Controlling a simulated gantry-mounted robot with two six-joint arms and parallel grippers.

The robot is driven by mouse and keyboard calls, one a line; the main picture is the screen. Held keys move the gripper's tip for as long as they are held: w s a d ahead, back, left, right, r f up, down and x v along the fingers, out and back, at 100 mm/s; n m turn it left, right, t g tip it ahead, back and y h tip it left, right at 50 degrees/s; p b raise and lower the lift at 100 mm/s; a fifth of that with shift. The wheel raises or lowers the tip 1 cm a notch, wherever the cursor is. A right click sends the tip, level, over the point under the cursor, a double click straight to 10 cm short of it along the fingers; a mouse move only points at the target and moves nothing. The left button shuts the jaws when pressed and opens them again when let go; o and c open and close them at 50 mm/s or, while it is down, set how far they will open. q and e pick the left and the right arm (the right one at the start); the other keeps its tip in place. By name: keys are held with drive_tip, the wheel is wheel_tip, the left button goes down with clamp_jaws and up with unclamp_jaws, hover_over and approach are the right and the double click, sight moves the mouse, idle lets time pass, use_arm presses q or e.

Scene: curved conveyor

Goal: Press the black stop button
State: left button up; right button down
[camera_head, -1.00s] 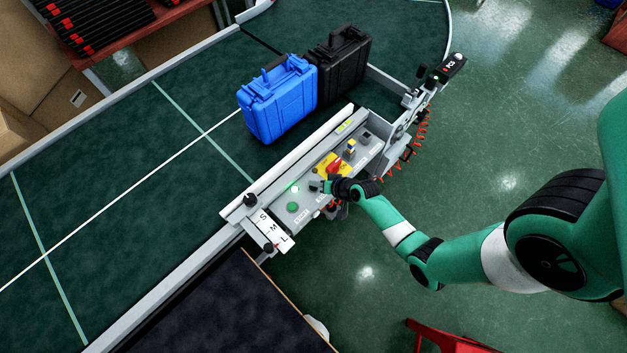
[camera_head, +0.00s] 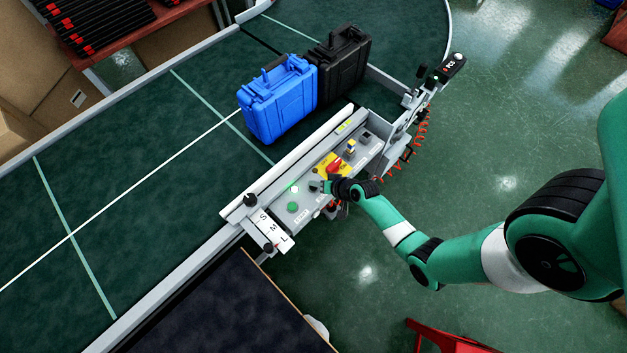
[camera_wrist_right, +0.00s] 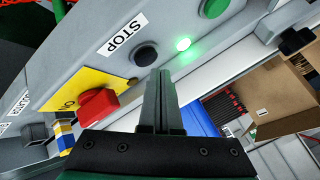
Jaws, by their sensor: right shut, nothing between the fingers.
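The black stop button (camera_wrist_right: 146,54) sits on the grey control panel (camera_wrist_right: 60,55) beside a white STOP label (camera_wrist_right: 122,34) in the right wrist view. My right gripper (camera_wrist_right: 161,72) is shut and empty. Its fingertips are right beside the button in that picture; I cannot tell whether they touch it. In the head view my right gripper (camera_head: 315,187) is low over the panel and hides the black button. My left gripper is not in view.
Near the button are a green button (camera_wrist_right: 214,8), a lit green-white lamp (camera_wrist_right: 183,44) and a red switch (camera_wrist_right: 98,105) on a yellow plate. A blue case (camera_head: 278,100) and a black case (camera_head: 343,65) stand on the conveyor belt (camera_head: 130,150).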

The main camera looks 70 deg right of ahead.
sight(316, 189)
idle(0.7)
drive_tip(key=shift+f+b, duration=0.35)
drive_tip(key=shift+f, duration=0.05)
drive_tip(key=shift+f+b, duration=0.35)
drive_tip(key=shift+f, duration=0.1)
idle(0.5)
drive_tip(key=shift+r+p, duration=0.85)
wheel_tip(316, 189, up, 5)
drive_tip(key=p, duration=0.5)
drive_tip(key=shift+r, duration=0.1)
